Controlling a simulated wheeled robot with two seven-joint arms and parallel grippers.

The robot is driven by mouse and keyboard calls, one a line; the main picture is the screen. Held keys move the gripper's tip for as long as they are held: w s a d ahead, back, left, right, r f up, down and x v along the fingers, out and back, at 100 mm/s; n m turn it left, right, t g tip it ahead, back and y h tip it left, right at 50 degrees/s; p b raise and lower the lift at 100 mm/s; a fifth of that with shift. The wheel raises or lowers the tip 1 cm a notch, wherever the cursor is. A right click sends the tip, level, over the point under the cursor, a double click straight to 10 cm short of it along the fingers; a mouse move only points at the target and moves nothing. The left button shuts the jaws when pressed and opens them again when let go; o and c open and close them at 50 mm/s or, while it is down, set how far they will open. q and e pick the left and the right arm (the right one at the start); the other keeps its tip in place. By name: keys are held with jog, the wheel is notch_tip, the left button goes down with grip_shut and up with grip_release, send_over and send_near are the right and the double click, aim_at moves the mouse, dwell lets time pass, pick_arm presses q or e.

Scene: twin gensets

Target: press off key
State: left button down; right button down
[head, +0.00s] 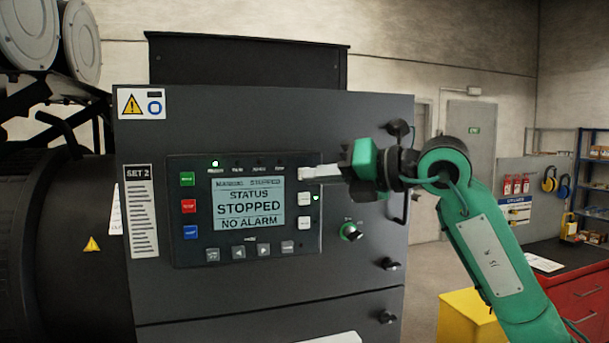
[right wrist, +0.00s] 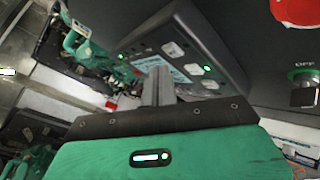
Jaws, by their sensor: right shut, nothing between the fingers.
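The control panel (head: 245,210) is on the front of the dark cabinet marked SET 2. Its screen (head: 248,204) reads STATUS STOPPED, NO ALARM. A column of pale keys runs down its right side; the middle key (head: 305,199) and the lower key (head: 305,222) show, but their labels are too small to read. In the right wrist view the shut fingers (right wrist: 157,86) point at the panel (right wrist: 190,50). My left gripper is out of view.
A rotary knob (head: 350,231) sits right of the panel; the wrist view shows OFF above a knob (right wrist: 305,90). Green, red and blue keys line the panel's left side. Cabinet latches (head: 390,264) stick out at right. A red tool cabinet (head: 580,290) stands farther right.

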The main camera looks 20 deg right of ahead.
jog(key=shift+w, duration=0.15)
dwell(0.4)
jog(key=shift+w, duration=0.3)
jog(key=shift+w, duration=0.45)
dwell(0.6)
jog(key=shift+s, duration=0.15)
jog(key=shift+s+b, duration=0.35)
jog(key=shift+s, duration=0.4)
jog(key=s+b, duration=0.2)
jog(key=s, duration=0.4)
